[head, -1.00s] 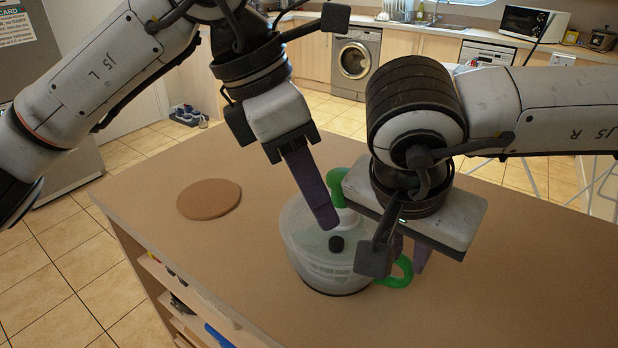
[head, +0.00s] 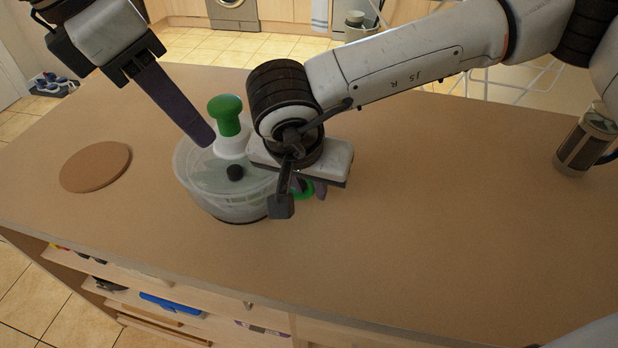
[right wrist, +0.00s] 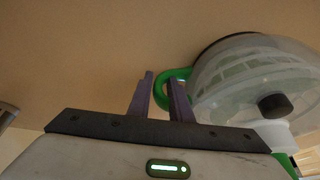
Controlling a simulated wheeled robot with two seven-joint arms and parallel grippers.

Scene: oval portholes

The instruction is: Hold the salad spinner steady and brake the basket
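The salad spinner stands upright on the brown worktop in the head view, with a clear bowl (head: 233,207) and a clear lid. The lid carries a green-topped white knob (head: 226,113) and a black button (head: 235,172). A green loop handle (head: 307,188) is on the bowl's right side; it also shows in the right wrist view (right wrist: 160,92). My right gripper (right wrist: 159,76) has its purple fingers on either side of the handle's outer bar, seemingly closed on it. My left gripper (head: 208,142) points down over the lid, left of the knob; its fingers overlap, hiding any gap.
A round cork mat (head: 95,166) lies left of the spinner. A metal and dark cylindrical vessel (head: 583,143) stands at the far right. The worktop between it and my right gripper is clear. Open shelves (head: 160,300) sit under the front edge.

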